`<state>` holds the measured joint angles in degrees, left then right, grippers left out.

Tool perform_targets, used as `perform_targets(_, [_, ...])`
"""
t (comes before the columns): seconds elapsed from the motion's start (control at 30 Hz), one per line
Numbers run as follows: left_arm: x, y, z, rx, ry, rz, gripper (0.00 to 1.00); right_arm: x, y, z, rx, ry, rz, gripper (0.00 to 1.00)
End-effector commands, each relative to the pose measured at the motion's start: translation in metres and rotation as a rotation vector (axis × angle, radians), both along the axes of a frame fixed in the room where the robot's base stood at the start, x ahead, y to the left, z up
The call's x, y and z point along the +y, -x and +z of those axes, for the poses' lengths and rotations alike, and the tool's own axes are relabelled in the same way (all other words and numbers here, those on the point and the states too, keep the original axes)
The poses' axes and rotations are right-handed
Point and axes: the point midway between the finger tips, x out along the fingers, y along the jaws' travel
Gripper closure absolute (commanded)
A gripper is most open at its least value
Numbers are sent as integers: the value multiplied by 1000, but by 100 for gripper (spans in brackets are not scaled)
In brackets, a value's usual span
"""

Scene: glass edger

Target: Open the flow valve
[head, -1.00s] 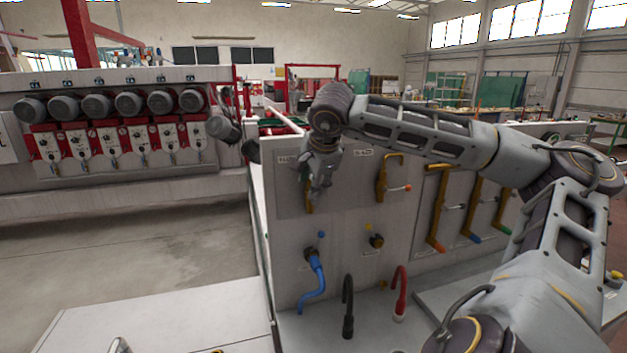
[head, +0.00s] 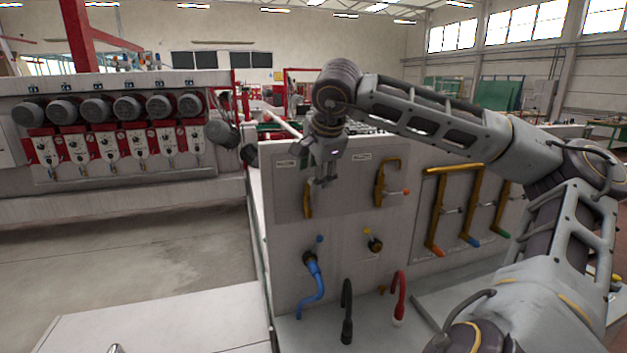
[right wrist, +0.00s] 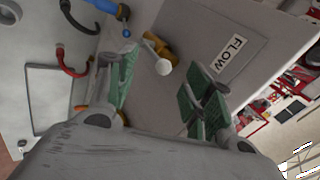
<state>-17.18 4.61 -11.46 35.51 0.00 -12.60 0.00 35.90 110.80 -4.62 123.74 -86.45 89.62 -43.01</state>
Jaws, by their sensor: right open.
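The flow valve is a brass fitting (head: 308,200) on the white panel's upper left, below a small label (head: 286,164). In the right wrist view the valve's brass body (right wrist: 158,46) carries a lever with a pale round end (right wrist: 164,67), and the label (right wrist: 238,53) beside it reads FLOW. My right gripper (head: 327,178) is open in front of the panel, just right of and above the valve. In the right wrist view its green-padded fingers (right wrist: 163,80) are spread, with the lever end between them in the picture. Contact cannot be seen. My left gripper is not in view.
To the right is another brass valve (head: 381,187) with an orange-red tip. Below are a blue hose (head: 311,285), a black hose (head: 347,310) and a red hose (head: 399,297). More brass pipes (head: 437,210) stand farther right. Open floor (head: 130,235) lies to the left.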

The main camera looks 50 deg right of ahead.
Motion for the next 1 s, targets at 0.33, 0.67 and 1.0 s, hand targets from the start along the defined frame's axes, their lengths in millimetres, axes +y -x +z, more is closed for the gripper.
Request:
perform_targets(0.33, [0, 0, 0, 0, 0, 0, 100, 13, 20, 37, 0, 1, -1, 49])
perform_targets(0.67, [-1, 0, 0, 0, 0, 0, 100, 20, 30, 54, 1, 1, 0, 49])
perform_targets(1.0, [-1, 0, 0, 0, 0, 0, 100, 20, 31, 54, 1, 0, 1, 49])
